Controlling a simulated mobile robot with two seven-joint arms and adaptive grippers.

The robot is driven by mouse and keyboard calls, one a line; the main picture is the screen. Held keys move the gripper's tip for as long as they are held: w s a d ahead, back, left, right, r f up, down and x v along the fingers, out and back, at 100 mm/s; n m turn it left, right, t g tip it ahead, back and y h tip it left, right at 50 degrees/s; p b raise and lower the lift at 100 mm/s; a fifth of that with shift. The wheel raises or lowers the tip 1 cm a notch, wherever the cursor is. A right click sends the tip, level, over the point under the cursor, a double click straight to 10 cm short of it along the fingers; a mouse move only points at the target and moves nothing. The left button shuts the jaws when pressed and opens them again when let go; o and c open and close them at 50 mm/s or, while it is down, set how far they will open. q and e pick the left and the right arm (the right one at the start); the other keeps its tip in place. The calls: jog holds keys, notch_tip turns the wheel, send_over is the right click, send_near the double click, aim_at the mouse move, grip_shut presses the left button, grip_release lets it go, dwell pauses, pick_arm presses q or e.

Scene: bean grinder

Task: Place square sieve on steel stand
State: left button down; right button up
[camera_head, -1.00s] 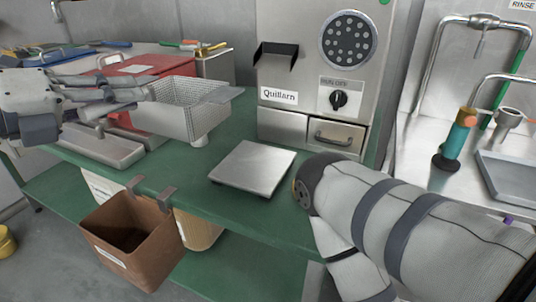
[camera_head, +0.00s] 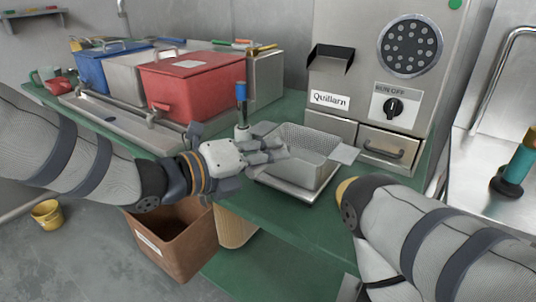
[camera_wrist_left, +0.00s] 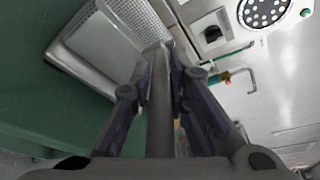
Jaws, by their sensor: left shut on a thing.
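The square sieve (camera_head: 312,170) is a grey metal mesh basket with a flat handle tab at its right end. It is over the square steel stand (camera_head: 284,187) on the green bench, and the stand's edge shows around its front. I cannot tell whether its base touches the stand. My left gripper (camera_head: 281,151) is shut on the sieve's left rim. In the left wrist view the fingers (camera_wrist_left: 160,55) pinch the rim, with the sieve's mesh (camera_wrist_left: 128,22) beyond and the stand (camera_wrist_left: 84,76) below. My right gripper is out of view; only my right arm shows.
The grinder (camera_head: 365,60) with its drawer (camera_head: 388,148) stands just behind the sieve. A red bin (camera_head: 192,82) and a blue bin (camera_head: 100,66) are at the left. A blue-handled tool (camera_head: 241,100) stands near my left gripper.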

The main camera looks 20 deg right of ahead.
pick_arm(q)
jog(key=shift+r, duration=0.2)
jog(key=c, duration=1.5)
grip_release()
jog(key=shift+f, duration=0.2)
jog(key=shift+c, duration=0.2)
